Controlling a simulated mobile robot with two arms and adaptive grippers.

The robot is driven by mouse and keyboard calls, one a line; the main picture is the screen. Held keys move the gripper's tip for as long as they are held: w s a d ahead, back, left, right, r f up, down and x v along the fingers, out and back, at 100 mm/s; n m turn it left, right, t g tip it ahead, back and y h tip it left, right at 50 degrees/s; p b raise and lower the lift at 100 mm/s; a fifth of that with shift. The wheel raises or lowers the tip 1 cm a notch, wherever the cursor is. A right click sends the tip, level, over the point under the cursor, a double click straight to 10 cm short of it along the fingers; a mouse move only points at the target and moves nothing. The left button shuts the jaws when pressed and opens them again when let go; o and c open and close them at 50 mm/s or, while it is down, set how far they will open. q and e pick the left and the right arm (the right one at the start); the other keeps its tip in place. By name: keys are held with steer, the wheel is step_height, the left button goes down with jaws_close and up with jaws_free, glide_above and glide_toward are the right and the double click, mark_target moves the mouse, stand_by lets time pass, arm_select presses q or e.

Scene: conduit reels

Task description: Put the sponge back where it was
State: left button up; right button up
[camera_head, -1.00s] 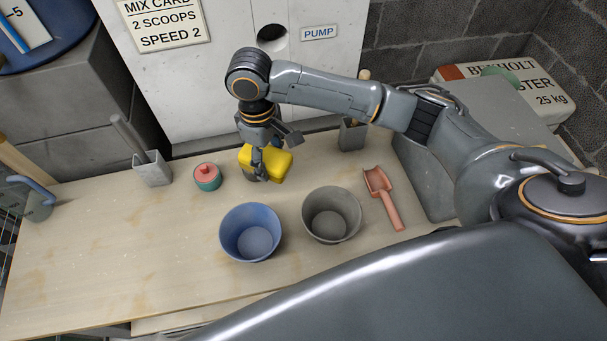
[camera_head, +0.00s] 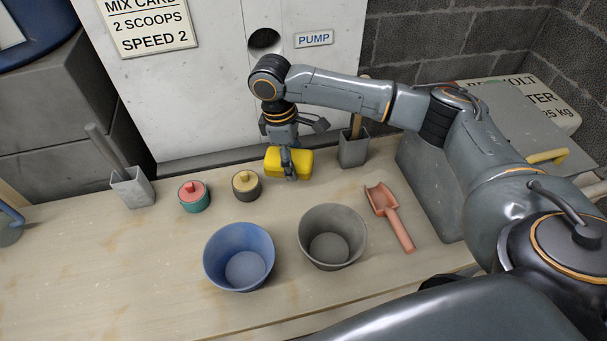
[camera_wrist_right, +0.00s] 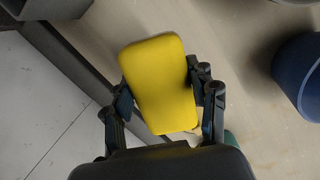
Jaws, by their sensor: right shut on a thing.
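The yellow sponge (camera_head: 302,162) is held by my right gripper (camera_head: 287,168) near the back edge of the worktop, between a small dark pot with a yellow lid (camera_head: 246,186) and a grey holder (camera_head: 353,150). The right wrist view shows the sponge (camera_wrist_right: 162,85) gripped between the two fingers (camera_wrist_right: 162,98), one on each side. It appears to be a little above the worktop; the exact gap cannot be told. My left gripper is in neither view.
A blue bucket (camera_head: 217,255) and a grey bucket (camera_head: 310,232) stand in front. A pink scoop (camera_head: 398,225) lies to the right. A teal pot with a red lid (camera_head: 194,197) and another grey holder (camera_head: 133,190) stand left. The worktop (camera_head: 110,270) is bare at front left.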

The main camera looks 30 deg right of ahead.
steer(key=d+f, duration=0.3)
steer(key=shift+w+f+b, duration=0.2)
steer(key=shift+f+b, duration=0.1)
steer(key=shift+b, duration=0.05)
step_height(320, 180, down, 3)
steer(key=shift+r+b, duration=0.1)
steer(key=shift+b, duration=0.4)
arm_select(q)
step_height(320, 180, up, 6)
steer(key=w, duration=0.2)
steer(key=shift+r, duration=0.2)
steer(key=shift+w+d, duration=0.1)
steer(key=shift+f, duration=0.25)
arm_select(e)
steer(key=o, duration=1.2)
steer(key=shift+f, duration=0.2)
steer(key=shift+o, duration=0.2)
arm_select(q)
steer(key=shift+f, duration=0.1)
